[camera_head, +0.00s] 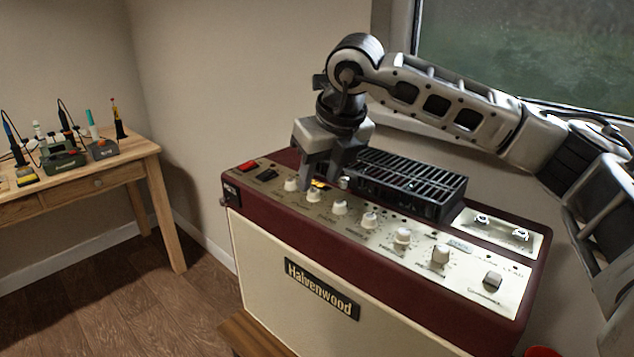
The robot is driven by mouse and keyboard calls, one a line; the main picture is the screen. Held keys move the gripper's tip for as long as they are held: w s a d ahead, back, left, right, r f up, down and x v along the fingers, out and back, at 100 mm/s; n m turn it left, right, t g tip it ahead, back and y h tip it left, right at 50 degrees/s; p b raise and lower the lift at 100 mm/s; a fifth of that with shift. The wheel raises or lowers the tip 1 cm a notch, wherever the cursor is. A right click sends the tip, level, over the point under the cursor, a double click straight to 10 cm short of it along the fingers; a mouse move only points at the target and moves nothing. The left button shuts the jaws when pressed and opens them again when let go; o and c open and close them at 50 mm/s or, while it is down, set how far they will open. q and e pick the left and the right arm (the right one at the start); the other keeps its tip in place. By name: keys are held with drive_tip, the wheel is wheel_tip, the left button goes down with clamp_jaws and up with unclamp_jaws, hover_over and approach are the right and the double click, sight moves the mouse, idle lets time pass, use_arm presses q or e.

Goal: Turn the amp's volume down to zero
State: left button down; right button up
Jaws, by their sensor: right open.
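The amp (300,258) is a dark red and cream box with a "Halvenwood" badge and a pale control panel on top. A row of several cream knobs runs along the panel, including the left-end knob (291,184), the second knob (314,196) and the third knob (340,207). The labels are too small to read, so I cannot tell which is volume. My right gripper (326,184) is open and points down at the panel, just behind the second and third knobs. No knob shows between its fingers. My left gripper is out of view.
A black slatted grille (410,182) rises behind the knobs, close to my right gripper. A wooden table (110,170) with tools stands at far left. A window (530,50) is behind my right arm.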

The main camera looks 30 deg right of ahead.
sight(314, 194)
drive_tip(key=shift+x, duration=1.45)
clamp_jaws()
